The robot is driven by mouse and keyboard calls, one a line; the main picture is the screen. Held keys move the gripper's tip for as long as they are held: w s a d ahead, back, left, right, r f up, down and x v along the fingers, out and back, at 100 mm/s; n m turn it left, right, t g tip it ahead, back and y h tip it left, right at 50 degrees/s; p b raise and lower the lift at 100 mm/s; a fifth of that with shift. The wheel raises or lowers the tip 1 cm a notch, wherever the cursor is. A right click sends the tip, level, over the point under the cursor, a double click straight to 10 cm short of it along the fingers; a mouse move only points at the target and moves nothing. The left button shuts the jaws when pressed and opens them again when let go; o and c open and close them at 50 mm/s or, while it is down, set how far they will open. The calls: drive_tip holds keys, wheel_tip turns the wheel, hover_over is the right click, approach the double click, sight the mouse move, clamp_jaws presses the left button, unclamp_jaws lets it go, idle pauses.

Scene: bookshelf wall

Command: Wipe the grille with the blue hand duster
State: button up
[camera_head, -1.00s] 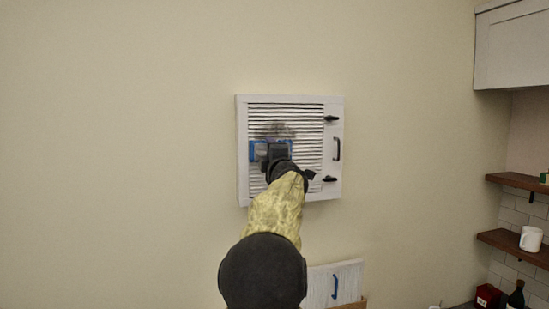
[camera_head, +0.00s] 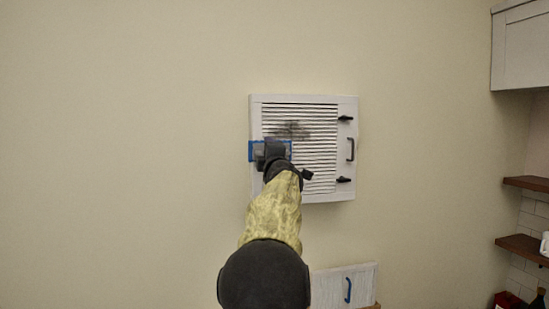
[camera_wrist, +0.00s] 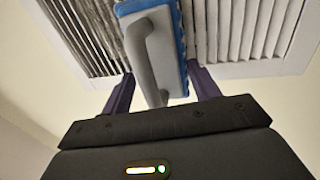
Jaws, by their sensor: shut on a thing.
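The white grille (camera_head: 315,152) is a slatted panel with a frame, set on the wall. A dark smudge (camera_head: 291,130) marks its upper slats. My gripper (camera_head: 268,152) is shut on the grey handle of the blue hand duster (camera_head: 252,151), at the grille's left side. The duster's left end overlaps the grille's left frame, below and left of the smudge. In the wrist view, the grey handle (camera_wrist: 152,62) sits between my two fingers, with the blue duster body (camera_wrist: 181,50) behind it against or close to the slats; contact cannot be told. My gripper hides part of the duster.
The grille has a dark handle (camera_head: 351,149) and two black latches on its right side. Below stands a white panel with a blue handle (camera_head: 348,290). Wooden shelves (camera_head: 525,246) and a wall cabinet (camera_head: 520,50) are at the right. The wall left of the grille is bare.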

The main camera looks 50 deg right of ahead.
sight(288, 142)
drive_tip(key=shift+w+a, duration=0.5)
drive_tip(key=shift+a, duration=0.15)
wheel_tip(288, 142, up, 3)
drive_tip(key=p, duration=0.2)
drive_tip(key=shift+r+p, duration=0.1)
drive_tip(key=shift+p, duration=0.3)
drive_tip(key=shift+d, duration=0.1)
drive_tip(key=shift+s+d+p, duration=0.85)
drive_tip(key=shift+s+d, duration=0.4)
drive_tip(key=shift+d, duration=0.25)
drive_tip(key=shift+d, duration=0.1)
drive_tip(key=shift+s+d+p, duration=0.8)
drive_tip(key=shift+s+d, duration=0.4)
drive_tip(key=shift+d, duration=0.2)
